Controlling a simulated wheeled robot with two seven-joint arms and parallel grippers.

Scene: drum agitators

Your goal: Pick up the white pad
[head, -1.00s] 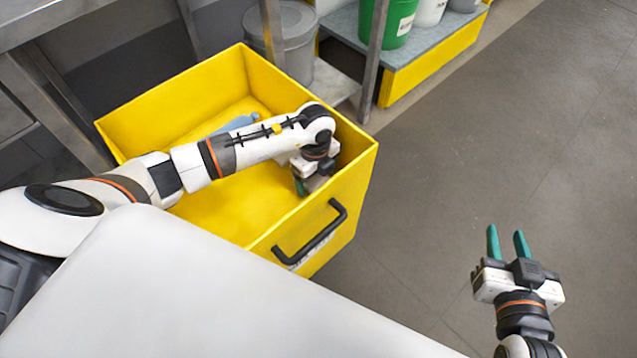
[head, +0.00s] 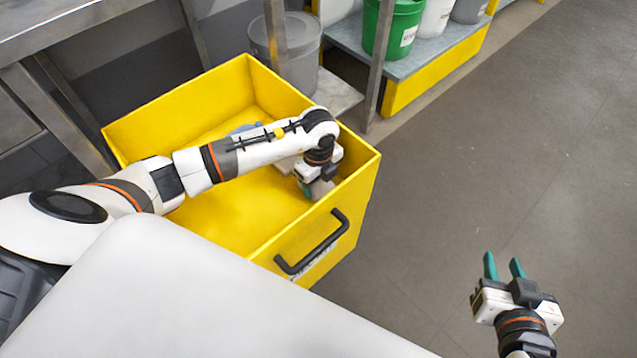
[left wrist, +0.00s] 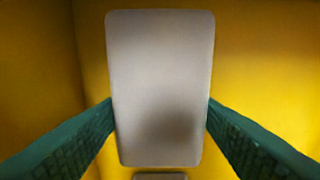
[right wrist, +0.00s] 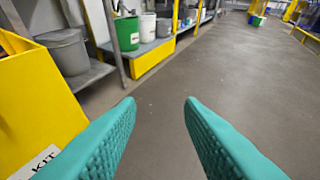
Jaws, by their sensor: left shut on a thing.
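The white pad (left wrist: 160,70) is a pale rounded rectangle in the left wrist view, inside the yellow bin (head: 225,205). My left gripper (head: 308,190) reaches down into the bin near its front right corner. In the left wrist view its green fingers (left wrist: 160,120) press on both long sides of the pad. Part of another pale piece (left wrist: 160,176) shows below the pad. In the head view a bit of the pad (head: 322,187) shows beside the fingers. My right gripper (head: 503,268) is open and empty over the floor at the right.
A blue object (head: 243,128) lies in the bin, mostly hidden by my left arm. The bin has a black handle (head: 312,243) on its front. A grey drum (head: 298,50), a metal table (head: 60,30) and a green bucket (head: 393,28) stand behind. The floor at the right is clear.

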